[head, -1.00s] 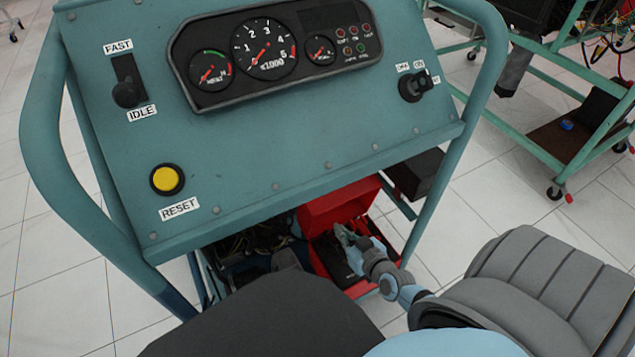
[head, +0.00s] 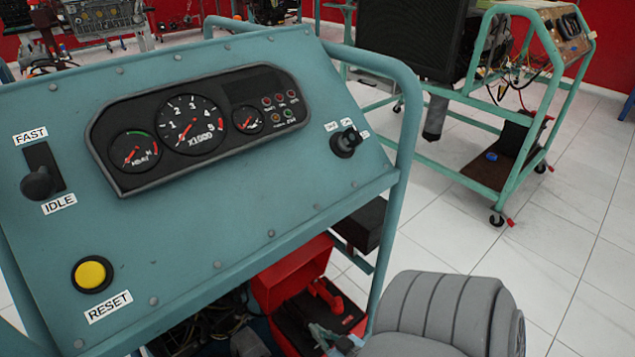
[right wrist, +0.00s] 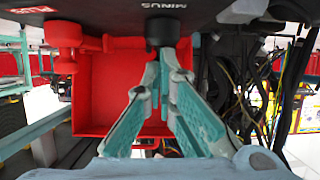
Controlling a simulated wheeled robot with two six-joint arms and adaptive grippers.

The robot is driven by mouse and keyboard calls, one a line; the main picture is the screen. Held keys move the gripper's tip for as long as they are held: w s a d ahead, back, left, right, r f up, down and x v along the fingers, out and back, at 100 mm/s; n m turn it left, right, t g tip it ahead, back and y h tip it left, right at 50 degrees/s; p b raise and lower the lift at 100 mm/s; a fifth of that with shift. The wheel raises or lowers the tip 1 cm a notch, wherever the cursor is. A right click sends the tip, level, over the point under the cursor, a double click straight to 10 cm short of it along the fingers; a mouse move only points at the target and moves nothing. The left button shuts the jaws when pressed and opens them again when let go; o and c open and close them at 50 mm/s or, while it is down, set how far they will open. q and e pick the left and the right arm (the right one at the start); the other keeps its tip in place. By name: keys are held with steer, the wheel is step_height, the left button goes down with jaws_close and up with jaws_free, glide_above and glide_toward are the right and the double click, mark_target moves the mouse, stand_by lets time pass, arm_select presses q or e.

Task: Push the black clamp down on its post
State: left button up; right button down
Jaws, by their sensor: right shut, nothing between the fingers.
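The black clamp (right wrist: 162,30) shows at the top middle of the right wrist view, just below the word MINUS on a dark surface (right wrist: 110,14). The post under it is hidden. My right gripper (right wrist: 160,62) is shut and empty, its teal fingers pointing at the clamp, tips right by it; I cannot tell whether they touch. In the head view my right gripper (head: 322,336) is small at the bottom edge, over the dark battery area in front of the red box, where I cannot make out the black clamp. My left gripper is not in view.
A red clamp (right wrist: 65,36) sits left of the black one. An open red box (right wrist: 105,90) lies beyond the fingers, with loose cables (right wrist: 255,85) at right. The teal control panel (head: 230,210) overhangs the battery area in the head view. Another trolley (head: 470,130) stands at right.

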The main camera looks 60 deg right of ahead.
steer(key=shift+f, duration=0.2)
steer(key=shift+s, duration=0.1)
stand_by(0.4)
steer(key=shift+s+a+r, duration=0.15)
steer(key=shift+s, duration=0.2)
steer(key=v, duration=1.1)
